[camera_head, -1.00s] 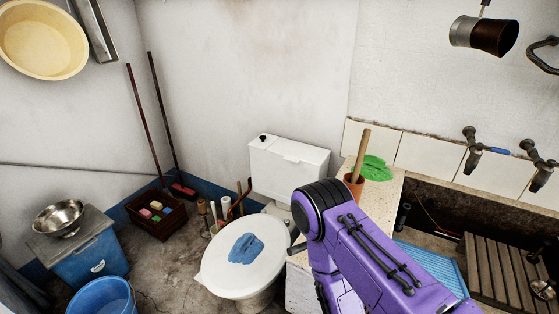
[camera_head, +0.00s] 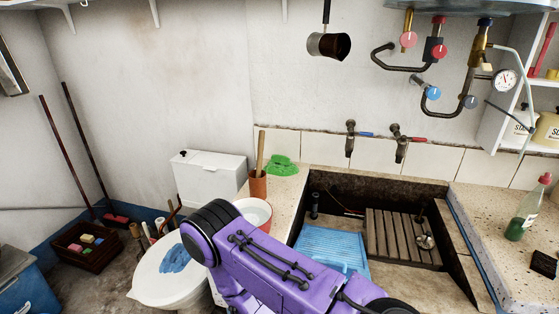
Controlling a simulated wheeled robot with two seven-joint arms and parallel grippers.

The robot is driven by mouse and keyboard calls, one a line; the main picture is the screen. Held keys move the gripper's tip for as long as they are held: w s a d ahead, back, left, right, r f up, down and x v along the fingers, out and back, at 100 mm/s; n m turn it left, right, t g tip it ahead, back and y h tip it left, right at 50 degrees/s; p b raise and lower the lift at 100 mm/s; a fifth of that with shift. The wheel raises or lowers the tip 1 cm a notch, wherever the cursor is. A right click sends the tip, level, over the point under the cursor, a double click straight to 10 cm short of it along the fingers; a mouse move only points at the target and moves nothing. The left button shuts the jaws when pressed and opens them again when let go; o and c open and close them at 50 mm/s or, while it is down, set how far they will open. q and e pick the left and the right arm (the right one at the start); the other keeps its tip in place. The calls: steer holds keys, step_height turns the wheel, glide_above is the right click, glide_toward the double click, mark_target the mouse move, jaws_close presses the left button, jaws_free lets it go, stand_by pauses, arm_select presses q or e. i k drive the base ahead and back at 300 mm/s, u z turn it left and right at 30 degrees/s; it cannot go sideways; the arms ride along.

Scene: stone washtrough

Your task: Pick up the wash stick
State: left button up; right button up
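A pale wooden stick (camera_head: 260,150), which looks like the wash stick, stands nearly upright in a terracotta pot (camera_head: 258,187). Its lower end is hidden inside the pot. The pot sits on the left end of the stone counter, beside a green cloth (camera_head: 282,166). One of my purple arms crosses the lower middle of the view, in front of the counter's left part and the toilet's edge. Neither of my grippers shows, so their distance to the stick cannot be seen.
A white bowl (camera_head: 267,211) stands near the pot, partly behind my arm. The stone trough holds a blue washboard (camera_head: 325,244) and a wooden slatted rack (camera_head: 391,239). Taps (camera_head: 350,140) project above it. A toilet (camera_head: 148,285) and a crate (camera_head: 86,262) are at left. A bottle (camera_head: 520,215) stands at right.

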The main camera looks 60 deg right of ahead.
mark_target(261, 134)
steer(key=z, duration=1.1)
